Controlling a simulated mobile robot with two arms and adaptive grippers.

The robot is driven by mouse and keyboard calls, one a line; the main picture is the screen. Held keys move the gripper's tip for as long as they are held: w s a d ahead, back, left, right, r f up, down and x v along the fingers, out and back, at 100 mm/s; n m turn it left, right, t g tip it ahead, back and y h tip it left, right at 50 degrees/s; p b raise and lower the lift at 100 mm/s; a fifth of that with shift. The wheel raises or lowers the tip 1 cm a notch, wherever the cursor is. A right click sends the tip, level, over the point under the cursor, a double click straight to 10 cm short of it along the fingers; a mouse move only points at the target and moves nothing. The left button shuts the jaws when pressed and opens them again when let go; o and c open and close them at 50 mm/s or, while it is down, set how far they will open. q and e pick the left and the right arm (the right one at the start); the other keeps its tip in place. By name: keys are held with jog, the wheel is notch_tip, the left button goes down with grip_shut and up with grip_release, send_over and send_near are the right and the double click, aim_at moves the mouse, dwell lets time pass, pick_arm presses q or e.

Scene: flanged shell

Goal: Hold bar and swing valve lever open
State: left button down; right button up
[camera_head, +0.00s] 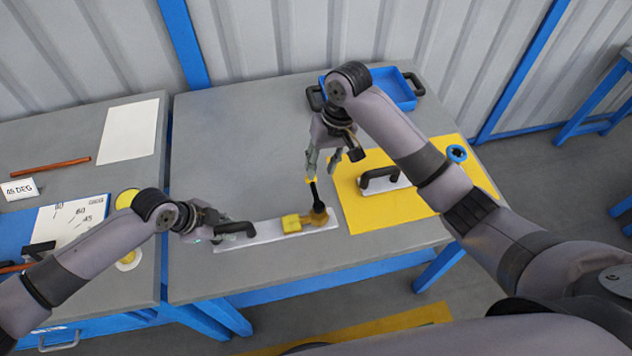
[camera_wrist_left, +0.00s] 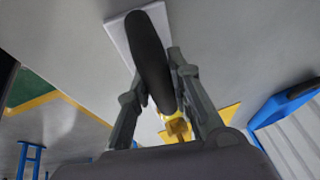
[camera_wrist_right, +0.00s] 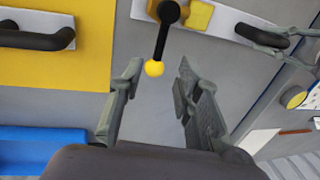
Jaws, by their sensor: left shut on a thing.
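A pale plate (camera_head: 265,235) lies on the grey table and carries a black bar handle (camera_head: 238,229) at its left end and a brass-yellow valve (camera_head: 292,223) at its right. My left gripper (camera_head: 218,227) is shut on the bar, which passes between its fingers in the left wrist view (camera_wrist_left: 152,60). The valve's black lever (camera_head: 317,192) stands out from the valve, with a yellow knob at its end. My right gripper (camera_head: 335,158) is open and empty above the lever. In the right wrist view, the yellow knob (camera_wrist_right: 154,68) shows between the spread fingertips, with no visible contact.
A yellow mat (camera_head: 375,213) with a second handled plate and a blue ring (camera_head: 457,153) lies at the right. A blue tray (camera_head: 395,88) with black handles stands at the back. A neighbouring table (camera_head: 75,142) on the left holds papers and a copper-coloured rod (camera_head: 50,167).

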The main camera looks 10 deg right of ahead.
aim_at(314, 187)
jog(key=f, duration=0.3)
jog(key=a+f, duration=0.1)
jog(key=f, duration=0.3)
jog(key=shift+a+f, duration=0.15)
jog(key=shift+a, duration=0.05)
jog(key=shift+c, duration=0.2)
grip_shut()
dwell(0.4)
